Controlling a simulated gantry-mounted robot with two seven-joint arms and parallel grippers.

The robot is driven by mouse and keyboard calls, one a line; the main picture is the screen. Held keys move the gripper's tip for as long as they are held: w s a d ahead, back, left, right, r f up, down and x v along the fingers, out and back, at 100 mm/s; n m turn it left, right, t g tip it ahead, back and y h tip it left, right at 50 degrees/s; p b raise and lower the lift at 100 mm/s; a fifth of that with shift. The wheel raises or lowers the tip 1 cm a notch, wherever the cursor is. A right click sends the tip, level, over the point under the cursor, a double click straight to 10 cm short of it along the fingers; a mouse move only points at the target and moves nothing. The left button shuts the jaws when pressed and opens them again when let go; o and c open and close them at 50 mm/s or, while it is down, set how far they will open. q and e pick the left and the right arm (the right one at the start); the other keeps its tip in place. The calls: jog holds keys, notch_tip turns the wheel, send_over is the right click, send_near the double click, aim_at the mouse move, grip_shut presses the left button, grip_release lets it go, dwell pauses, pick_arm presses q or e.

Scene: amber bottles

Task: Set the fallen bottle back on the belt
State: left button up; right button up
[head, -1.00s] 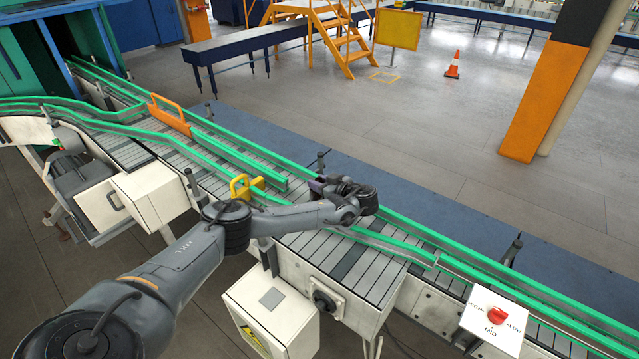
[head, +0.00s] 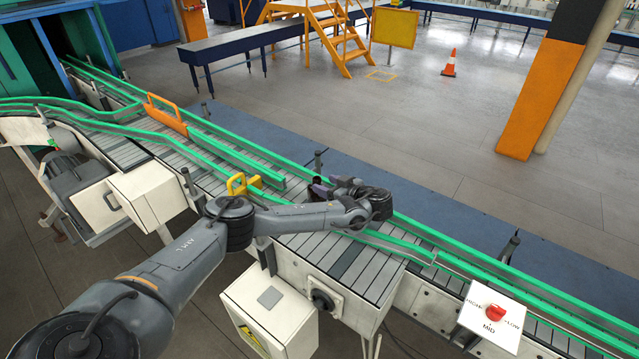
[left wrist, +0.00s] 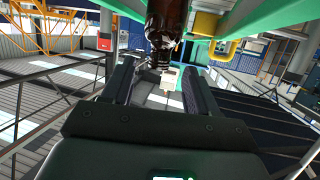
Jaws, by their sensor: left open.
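My left gripper (head: 322,188) reaches over the belt (head: 345,262) from the near side, close to the far green rail. In the left wrist view its two fingers (left wrist: 158,72) are open and apart. A dark amber bottle (left wrist: 167,22) shows at the top middle of that view, its neck toward the gap between the fingers. A pale piece, perhaps its cap, shows by the neck. I cannot tell whether a finger touches the bottle. In the head view the bottle is not clearly visible by my gripper and wrist. My right gripper is out of view.
Green guide rails (head: 478,272) run along the belt. A yellow bracket (head: 243,184) and an orange guard (head: 166,113) stand at the rails to the left. A control box with a red knob (head: 494,312) is at the lower right. Blue flooring (head: 420,187) lies beyond the belt.

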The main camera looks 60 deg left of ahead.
pick_arm(q)
jog(key=p+v, duration=0.5)
jog(key=v, duration=0.1)
jog(key=shift+d, duration=0.3)
jog(key=shift+r, duration=0.15)
